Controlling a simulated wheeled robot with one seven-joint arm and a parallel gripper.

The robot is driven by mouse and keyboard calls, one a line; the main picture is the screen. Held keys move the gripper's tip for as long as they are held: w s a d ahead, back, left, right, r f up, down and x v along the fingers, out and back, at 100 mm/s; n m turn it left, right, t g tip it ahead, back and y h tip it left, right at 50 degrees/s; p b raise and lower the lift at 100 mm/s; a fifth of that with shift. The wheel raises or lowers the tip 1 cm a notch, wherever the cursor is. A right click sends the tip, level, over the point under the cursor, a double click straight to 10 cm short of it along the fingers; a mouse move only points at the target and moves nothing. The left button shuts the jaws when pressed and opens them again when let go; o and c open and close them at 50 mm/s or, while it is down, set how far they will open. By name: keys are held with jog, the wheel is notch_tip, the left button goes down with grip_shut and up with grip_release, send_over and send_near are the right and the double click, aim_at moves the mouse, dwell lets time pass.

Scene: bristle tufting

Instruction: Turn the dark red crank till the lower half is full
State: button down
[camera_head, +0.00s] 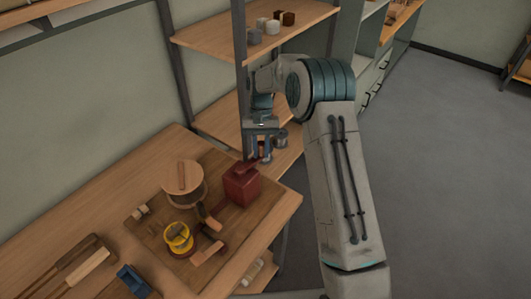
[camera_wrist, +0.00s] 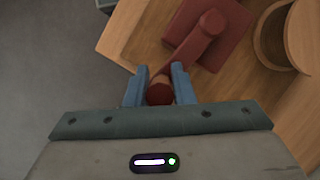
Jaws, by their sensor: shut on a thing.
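The dark red crank shows as an arm on top of a dark red box (camera_head: 242,185), at the right end of a wooden board (camera_head: 148,229). In the wrist view the crank arm (camera_wrist: 190,50) runs from a hub on the box (camera_wrist: 230,25) to a round knob (camera_wrist: 159,93). My gripper (camera_head: 262,158) has its two blue fingers shut on this knob; it also shows in the wrist view (camera_wrist: 159,88). A yellow-rimmed round part (camera_head: 179,237) stands on the board; I cannot make out how full its lower half is.
Small wooden blocks (camera_head: 207,252) lie nearby. Shelves (camera_head: 250,28) stand behind the table.

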jog(key=w+a+n+t+h, duration=0.2)
jog(key=a+n, duration=0.5)
jog(key=n, duration=0.4)
jog(key=shift+w+a+h, duration=0.3)
jog(key=shift+w+h, duration=0.35)
jog(key=shift+h, duration=0.35)
jog(key=c, duration=1.2)
grip_release()
jog(key=shift+c, duration=0.2)
jog(key=v, duration=1.3)
jog(key=shift+r, duration=0.4)
jog(key=shift+w+a, duration=0.1)
